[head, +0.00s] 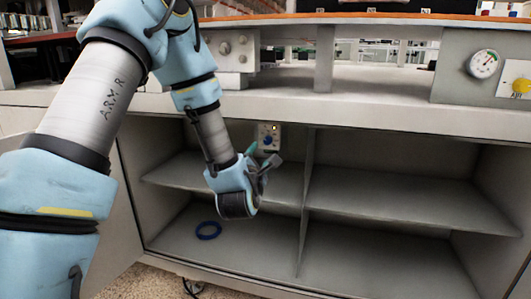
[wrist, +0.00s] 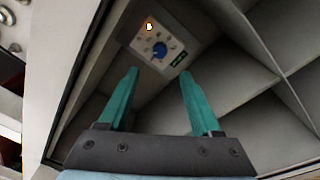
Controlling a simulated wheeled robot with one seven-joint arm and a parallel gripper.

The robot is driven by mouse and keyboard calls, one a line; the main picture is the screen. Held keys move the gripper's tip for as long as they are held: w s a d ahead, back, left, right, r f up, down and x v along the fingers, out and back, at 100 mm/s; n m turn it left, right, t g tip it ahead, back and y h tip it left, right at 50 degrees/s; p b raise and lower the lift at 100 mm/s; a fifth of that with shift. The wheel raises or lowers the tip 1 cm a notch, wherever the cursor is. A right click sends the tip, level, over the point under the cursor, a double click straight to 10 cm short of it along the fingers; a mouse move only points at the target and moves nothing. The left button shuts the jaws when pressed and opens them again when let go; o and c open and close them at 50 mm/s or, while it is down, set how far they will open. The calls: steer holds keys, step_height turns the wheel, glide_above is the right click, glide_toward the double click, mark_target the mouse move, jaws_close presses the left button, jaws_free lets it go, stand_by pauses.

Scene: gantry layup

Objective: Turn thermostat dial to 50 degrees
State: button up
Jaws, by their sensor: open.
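The thermostat (head: 274,131) is a light panel inside the open cabinet, high on its back wall at the upper left compartment. Its blue dial (wrist: 160,50) has marks around it, too small to read; the dial also shows in the head view (head: 267,141). A small lit spot and a dark green label are on the panel. My gripper (wrist: 157,82) has two teal fingers, spread apart and empty. It points toward the panel, with the dial between and beyond the fingertips in the wrist view. The fingers appear apart from the dial. In the head view my wrist partly hides the fingers.
The cabinet's shelves (head: 405,198) and centre divider (head: 306,200) stand right of my gripper. A blue ring (head: 208,231) lies on the lower left floor. The counter edge (head: 350,118) runs above. A gauge (head: 483,64) and yellow knob (head: 521,86) are at upper right.

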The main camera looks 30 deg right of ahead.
mark_target(267, 141)
steer(key=x, duration=1)
steer(key=shift+d, duration=0.15)
steer(key=shift+r, duration=0.1)
jaws_close()
